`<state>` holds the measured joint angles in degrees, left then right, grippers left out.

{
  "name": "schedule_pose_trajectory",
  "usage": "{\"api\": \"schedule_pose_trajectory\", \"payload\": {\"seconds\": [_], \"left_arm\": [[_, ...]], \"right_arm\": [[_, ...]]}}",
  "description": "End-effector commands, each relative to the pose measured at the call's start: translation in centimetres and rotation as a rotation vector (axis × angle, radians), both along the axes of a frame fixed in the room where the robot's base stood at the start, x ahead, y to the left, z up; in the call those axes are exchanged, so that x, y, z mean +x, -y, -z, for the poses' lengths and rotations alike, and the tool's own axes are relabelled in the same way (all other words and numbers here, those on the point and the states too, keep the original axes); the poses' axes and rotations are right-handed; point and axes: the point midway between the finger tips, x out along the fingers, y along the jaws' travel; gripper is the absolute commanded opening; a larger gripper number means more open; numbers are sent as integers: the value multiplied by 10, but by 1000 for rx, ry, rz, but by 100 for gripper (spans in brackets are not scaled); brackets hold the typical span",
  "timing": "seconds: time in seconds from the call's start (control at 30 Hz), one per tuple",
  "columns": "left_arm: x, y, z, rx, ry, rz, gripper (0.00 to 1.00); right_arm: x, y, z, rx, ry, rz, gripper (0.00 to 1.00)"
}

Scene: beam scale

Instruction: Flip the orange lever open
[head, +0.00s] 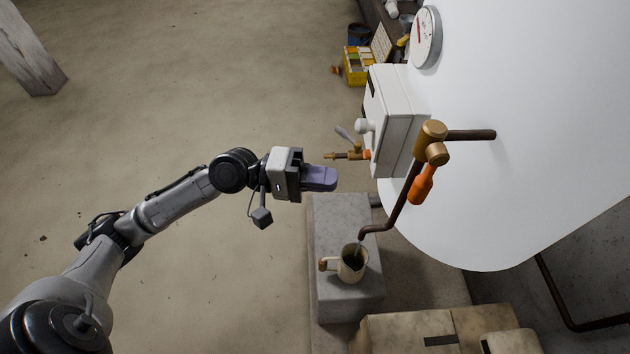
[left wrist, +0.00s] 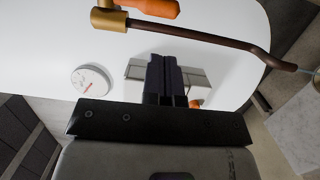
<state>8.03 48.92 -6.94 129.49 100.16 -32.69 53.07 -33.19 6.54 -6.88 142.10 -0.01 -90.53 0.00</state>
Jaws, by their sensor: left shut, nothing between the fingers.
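The orange lever (head: 422,187) hangs from a brass valve (head: 431,142) on a pipe out of the big white tank (head: 540,130). In the left wrist view the orange lever (left wrist: 150,7) shows at the top, partly cut off, beside the brass fitting (left wrist: 108,19). My left gripper (head: 322,179) is shut and empty. It is left of the lever in the head view and apart from it. Its fingers also show in the left wrist view (left wrist: 165,78). My right gripper is not in view.
A bent brown spout (head: 404,200) runs down to a jug (head: 352,262) on a grey stone block (head: 330,220). A white box (head: 392,120) and a gauge (head: 426,38) are on the tank. A small brass tap (head: 345,155) lies near my gripper. Open floor is at left.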

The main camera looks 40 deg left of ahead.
Motion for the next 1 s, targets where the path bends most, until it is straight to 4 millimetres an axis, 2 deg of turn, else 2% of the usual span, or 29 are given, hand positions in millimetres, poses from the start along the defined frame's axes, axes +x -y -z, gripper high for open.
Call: {"api": "schedule_pose_trajectory", "payload": {"seconds": [0.23,0.77,0.87,1.0], "left_arm": [[-8,-13,0,1,1,0,0],[-9,-14,-1,-1,1,0,0],[-9,-14,-2,0,-4,0,0],[-13,-10,-6,-28,-39,3,0]], "right_arm": [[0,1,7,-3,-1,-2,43],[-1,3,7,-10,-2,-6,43],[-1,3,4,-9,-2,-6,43],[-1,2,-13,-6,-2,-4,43]]}}
